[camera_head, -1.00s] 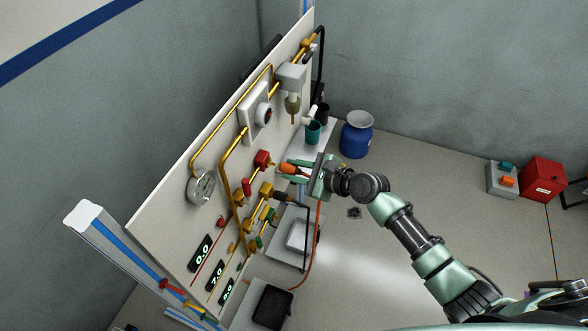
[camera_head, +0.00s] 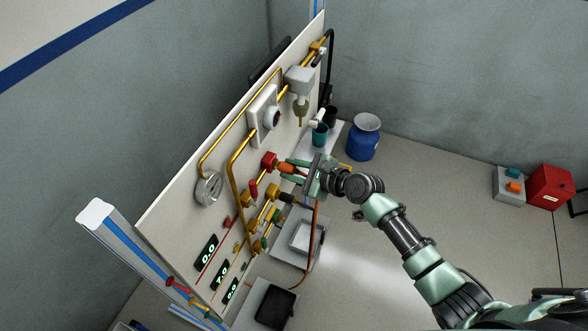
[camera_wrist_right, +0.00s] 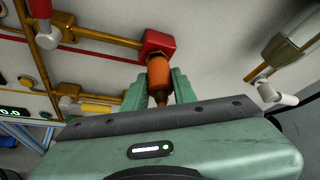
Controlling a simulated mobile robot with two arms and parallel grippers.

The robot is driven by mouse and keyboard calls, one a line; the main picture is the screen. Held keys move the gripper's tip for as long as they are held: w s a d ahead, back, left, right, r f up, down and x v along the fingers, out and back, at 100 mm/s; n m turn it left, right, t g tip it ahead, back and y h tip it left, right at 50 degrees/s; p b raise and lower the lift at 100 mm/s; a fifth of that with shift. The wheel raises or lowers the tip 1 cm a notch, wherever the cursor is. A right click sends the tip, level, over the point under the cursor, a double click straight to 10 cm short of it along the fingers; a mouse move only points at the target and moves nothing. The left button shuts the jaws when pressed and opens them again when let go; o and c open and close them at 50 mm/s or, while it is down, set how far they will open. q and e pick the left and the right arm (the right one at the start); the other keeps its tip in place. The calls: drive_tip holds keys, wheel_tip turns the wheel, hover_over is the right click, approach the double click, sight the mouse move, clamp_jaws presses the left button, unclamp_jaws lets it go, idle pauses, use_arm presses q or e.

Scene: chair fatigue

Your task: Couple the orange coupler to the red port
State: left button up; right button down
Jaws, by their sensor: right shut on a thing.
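My right gripper (camera_head: 293,171) is shut on the orange coupler (camera_head: 287,168), in front of the panel. In the right wrist view the coupler (camera_wrist_right: 159,78) sits between the green fingers (camera_wrist_right: 158,90), its front end at the red port (camera_wrist_right: 158,43). The coupler's end appears to meet the red port; whether it is seated cannot be told. The red port (camera_head: 269,161) is a red block on the panel, fed by a yellow pipe. An orange hose (camera_head: 316,224) hangs below the gripper. My left gripper is not in view.
A red-handled valve (camera_head: 254,189) and yellow fittings with a dark connector (camera_head: 285,197) are close below the port. A gauge (camera_head: 208,188) and a knob (camera_head: 271,117) are on the panel (camera_head: 180,215). A blue container (camera_head: 363,140) stands behind.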

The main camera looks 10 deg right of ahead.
drive_tip(key=shift+a, duration=0.1)
drive_tip(key=c, duration=1.1)
unclamp_jaws()
drive_tip(key=shift+o, duration=0.2)
drive_tip(key=shift+s+d+r, duration=0.15)
drive_tip(key=shift+s+d, duration=0.2)
drive_tip(key=b+v, duration=0.1)
drive_tip(key=v, duration=0.5)
drive_tip(key=shift+s+d+r, duration=0.15)
drive_tip(key=shift+s+r, duration=0.1)
